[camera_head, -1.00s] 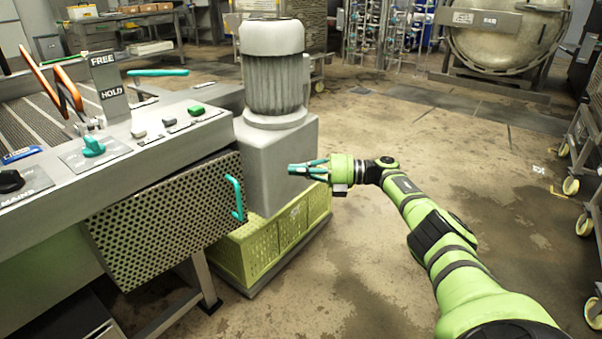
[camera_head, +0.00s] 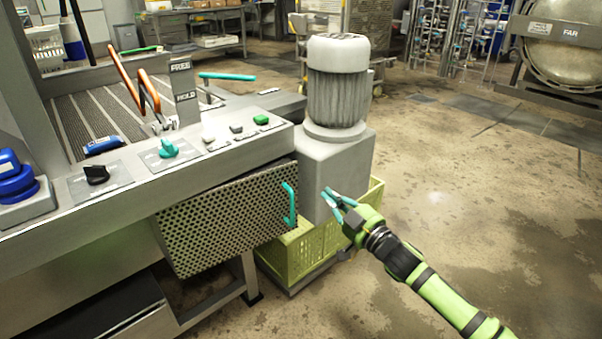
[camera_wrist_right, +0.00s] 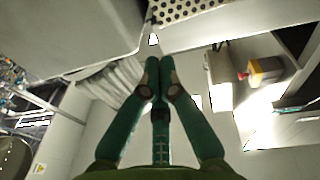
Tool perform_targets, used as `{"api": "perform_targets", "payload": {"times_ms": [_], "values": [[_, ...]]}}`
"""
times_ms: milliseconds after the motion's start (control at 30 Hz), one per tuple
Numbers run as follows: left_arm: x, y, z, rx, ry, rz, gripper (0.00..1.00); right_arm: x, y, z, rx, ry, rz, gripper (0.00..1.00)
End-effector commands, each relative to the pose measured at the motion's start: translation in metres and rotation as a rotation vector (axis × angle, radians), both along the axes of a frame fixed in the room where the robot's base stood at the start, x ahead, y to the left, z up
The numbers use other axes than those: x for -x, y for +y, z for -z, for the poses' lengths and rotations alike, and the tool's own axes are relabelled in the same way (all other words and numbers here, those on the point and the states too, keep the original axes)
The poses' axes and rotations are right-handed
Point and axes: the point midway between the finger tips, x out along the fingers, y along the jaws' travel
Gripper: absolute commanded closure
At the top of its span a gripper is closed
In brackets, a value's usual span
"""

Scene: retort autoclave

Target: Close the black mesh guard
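The mesh guard (camera_head: 225,225), a dark perforated panel, hangs at an angle at the machine's front under the control panel. A teal bar handle (camera_head: 289,203) stands on its right edge. My right gripper (camera_head: 334,199) is to the right of the handle, apart from it, in front of the grey motor housing. In the wrist view its teal fingers (camera_wrist_right: 160,66) meet at the tips with nothing between them. A piece of perforated panel (camera_wrist_right: 185,10) shows at the top of that view. My left gripper is not in view.
The grey motor (camera_head: 337,85) stands on its housing (camera_head: 335,165) behind my right gripper. Yellow-green crates (camera_head: 300,250) sit on the floor below. The control panel (camera_head: 215,150) carries knobs and buttons above the guard. Floor to the right is clear.

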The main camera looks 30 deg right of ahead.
Motion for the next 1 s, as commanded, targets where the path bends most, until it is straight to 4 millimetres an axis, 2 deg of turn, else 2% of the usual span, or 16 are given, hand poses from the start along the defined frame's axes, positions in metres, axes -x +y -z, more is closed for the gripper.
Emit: {"api": "perform_targets", "payload": {"times_ms": [33,133,233,333,467,1000], "values": [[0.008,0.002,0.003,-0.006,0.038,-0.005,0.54,0.011,0.005,0.001,-0.067,0.045,0.011,1.00],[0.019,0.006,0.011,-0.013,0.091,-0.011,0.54,0.025,0.009,0.005,-0.155,0.108,0.031,1.00],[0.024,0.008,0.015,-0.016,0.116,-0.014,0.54,0.030,0.011,0.007,-0.194,0.138,0.041,1.00],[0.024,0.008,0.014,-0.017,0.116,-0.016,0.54,0.026,0.012,0.008,-0.204,0.144,0.043,1.00],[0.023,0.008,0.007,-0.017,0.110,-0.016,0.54,0.011,0.013,0.008,-0.200,0.141,0.043,1.00],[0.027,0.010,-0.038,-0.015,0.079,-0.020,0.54,-0.076,0.021,0.008,-0.198,0.140,0.042,1.00]]}}
